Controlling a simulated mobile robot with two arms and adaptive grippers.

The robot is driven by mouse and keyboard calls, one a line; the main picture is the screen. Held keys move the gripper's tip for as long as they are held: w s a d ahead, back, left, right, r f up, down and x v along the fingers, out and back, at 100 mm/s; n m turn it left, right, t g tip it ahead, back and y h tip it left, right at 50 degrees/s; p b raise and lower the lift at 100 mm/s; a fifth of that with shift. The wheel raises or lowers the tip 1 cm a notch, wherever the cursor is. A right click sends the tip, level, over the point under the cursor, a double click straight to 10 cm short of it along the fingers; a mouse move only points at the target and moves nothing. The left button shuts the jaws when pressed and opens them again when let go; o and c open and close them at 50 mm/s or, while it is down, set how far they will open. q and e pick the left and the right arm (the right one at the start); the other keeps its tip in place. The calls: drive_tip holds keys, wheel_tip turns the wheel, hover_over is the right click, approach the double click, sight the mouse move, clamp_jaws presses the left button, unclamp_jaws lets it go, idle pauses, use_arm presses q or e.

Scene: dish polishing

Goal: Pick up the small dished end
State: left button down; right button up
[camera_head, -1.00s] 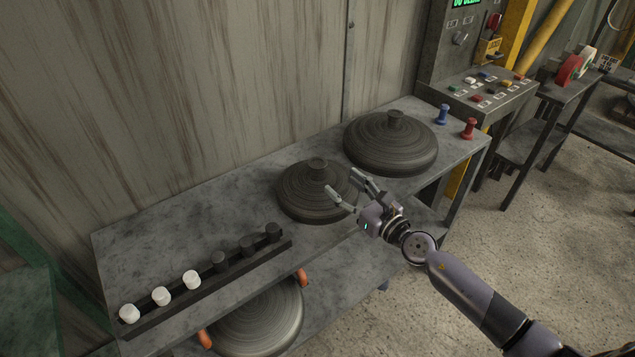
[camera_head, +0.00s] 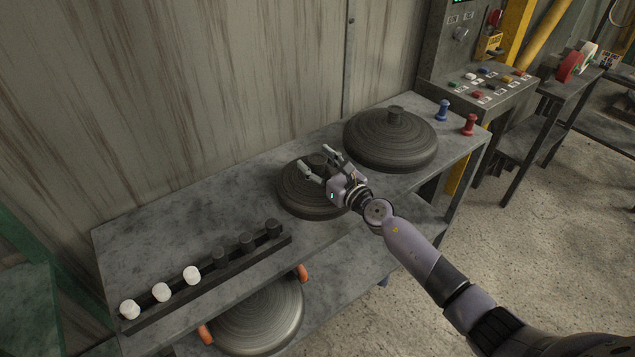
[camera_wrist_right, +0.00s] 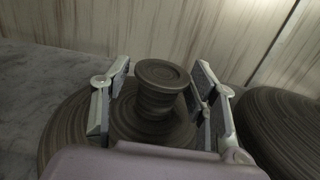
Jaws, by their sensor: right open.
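The small dished end (camera_head: 300,199) is a dark, ringed dome with a knob on top, lying on the grey metal table. My right gripper (camera_head: 318,158) is over it, open, with its fingers on either side of the knob (camera_head: 317,160). In the right wrist view the knob (camera_wrist_right: 161,85) stands between the two open fingers (camera_wrist_right: 158,100), with a gap on each side. The gripper's palm hides the near part of the dome (camera_wrist_right: 68,128) there. My left gripper is not in view.
A larger dished end (camera_head: 390,142) lies to the right, close to the small one; it also shows in the right wrist view (camera_wrist_right: 280,130). Blue and red pegs stand at the table's right end. A rack (camera_head: 205,286) with white and dark cylinders lies front left. The wall is behind.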

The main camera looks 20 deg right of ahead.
drive_tip(key=shift+c, duration=0.4)
clamp_jaws()
idle(0.4)
drive_tip(key=shift+w+r, duration=0.1)
drive_tip(key=shift+r, duration=0.15)
